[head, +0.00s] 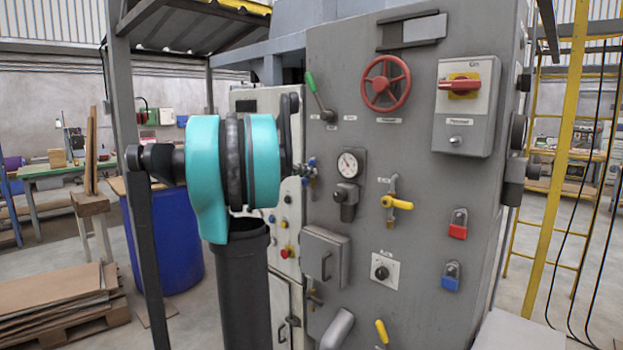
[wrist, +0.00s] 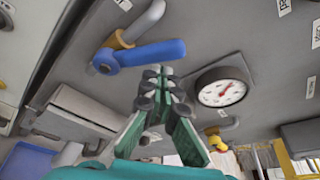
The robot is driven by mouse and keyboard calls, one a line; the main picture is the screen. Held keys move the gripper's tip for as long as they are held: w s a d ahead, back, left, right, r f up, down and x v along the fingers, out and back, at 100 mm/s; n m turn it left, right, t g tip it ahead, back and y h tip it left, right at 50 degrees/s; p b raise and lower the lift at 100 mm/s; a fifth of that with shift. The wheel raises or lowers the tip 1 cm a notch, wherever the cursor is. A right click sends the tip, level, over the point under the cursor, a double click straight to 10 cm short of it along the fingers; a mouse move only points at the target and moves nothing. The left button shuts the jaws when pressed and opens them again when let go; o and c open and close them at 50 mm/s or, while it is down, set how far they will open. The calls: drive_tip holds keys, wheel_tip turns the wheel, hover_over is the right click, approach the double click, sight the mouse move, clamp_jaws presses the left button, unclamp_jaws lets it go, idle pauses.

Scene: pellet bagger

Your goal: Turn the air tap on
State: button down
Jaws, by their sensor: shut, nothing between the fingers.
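In the wrist view a tap with a blue lever (wrist: 150,54) sits on a bent grey pipe with a yellow collar. The lever lies crosswise to the pipe end. My gripper (wrist: 162,78) is shut and empty, its fingertips pointing toward the panel just below the blue lever in the picture, apparently apart from it. A tap with a yellow lever (head: 397,202) is on the grey panel in the head view, its lever about level. I cannot read which label names the air tap. In the head view my arm hides the gripper and part of the panel.
A round gauge (wrist: 222,87) is right of my fingertips. A grey box (wrist: 80,112) juts out at left. The panel also carries a red handwheel (head: 384,83), a red rotary switch (head: 460,86), padlocks (head: 458,223) and a lower yellow lever (head: 382,331).

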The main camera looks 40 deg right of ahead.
drive_tip(key=shift+w+a+r, duration=0.1)
drive_tip(key=shift+w+r, duration=0.3)
drive_tip(key=shift+w, duration=0.25)
drive_tip(key=shift+w+r, duration=0.4)
drive_tip(key=shift+w, duration=0.25)
drive_tip(key=shift+w+r, duration=0.1)
drive_tip(key=shift+w, duration=0.15)
